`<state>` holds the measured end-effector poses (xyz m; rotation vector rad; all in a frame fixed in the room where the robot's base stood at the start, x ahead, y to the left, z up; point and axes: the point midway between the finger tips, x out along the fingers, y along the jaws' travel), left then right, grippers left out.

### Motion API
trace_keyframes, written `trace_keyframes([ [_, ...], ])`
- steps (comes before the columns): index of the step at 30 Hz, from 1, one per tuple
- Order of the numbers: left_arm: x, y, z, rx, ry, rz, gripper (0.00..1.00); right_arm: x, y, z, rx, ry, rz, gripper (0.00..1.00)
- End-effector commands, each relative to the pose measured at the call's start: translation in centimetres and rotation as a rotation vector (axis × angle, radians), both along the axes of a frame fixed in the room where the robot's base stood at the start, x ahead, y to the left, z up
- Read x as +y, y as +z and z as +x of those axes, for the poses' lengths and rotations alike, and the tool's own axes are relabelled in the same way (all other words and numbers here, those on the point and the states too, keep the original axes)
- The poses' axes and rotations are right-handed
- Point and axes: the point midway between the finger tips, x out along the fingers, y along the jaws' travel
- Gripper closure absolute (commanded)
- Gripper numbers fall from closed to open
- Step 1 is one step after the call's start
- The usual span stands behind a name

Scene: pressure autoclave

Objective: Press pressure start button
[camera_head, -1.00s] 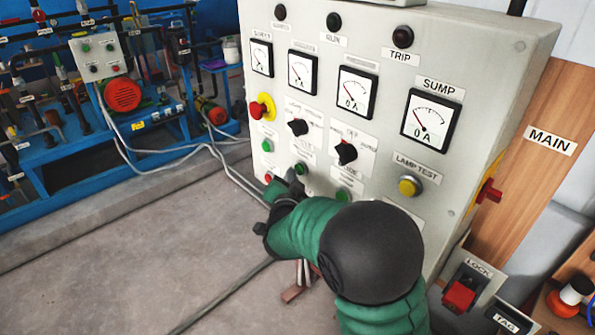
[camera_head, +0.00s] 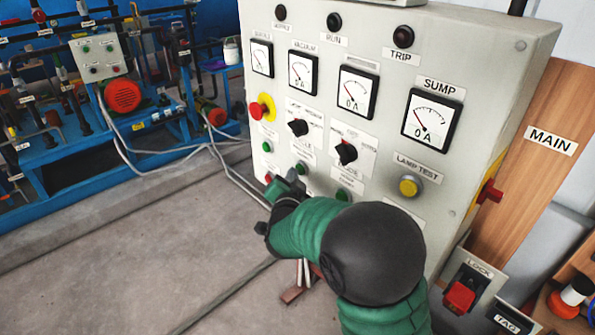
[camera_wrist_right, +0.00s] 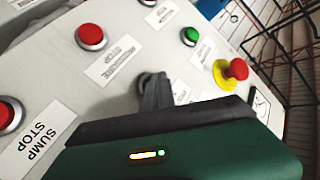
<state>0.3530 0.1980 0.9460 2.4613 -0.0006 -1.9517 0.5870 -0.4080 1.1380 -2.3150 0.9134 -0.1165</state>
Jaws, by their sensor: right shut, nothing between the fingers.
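The grey control panel (camera_head: 385,160) carries rows of buttons in the head view. Green buttons show at the left (camera_head: 266,147), middle (camera_head: 301,168) and right (camera_head: 343,195), with a red button (camera_head: 268,178) below the left one. Their small labels are too blurred to say which is pressure start. My right gripper (camera_head: 293,182) is shut and empty, close to the panel's lower left buttons. In the right wrist view its fingers (camera_wrist_right: 154,90) are over the panel and a green button (camera_wrist_right: 190,36) stands clear beyond them. Contact cannot be told. My left gripper is out of view.
A red emergency knob on a yellow base (camera_head: 258,109) and two black selector knobs (camera_head: 298,127) stick out from the panel.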

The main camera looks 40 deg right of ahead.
Motion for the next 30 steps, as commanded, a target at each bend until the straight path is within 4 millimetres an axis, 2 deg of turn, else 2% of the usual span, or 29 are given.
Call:
trace_keyframes([
  [6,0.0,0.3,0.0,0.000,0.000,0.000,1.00,1.3,0.0,-0.1,0.000,0.001,0.000,1.00],
  [17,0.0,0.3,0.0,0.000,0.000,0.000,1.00,1.6,-0.1,-0.1,0.001,0.001,0.000,1.00],
  [30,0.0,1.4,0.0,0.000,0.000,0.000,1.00,5.8,0.0,-0.4,0.001,0.002,0.000,1.00],
])
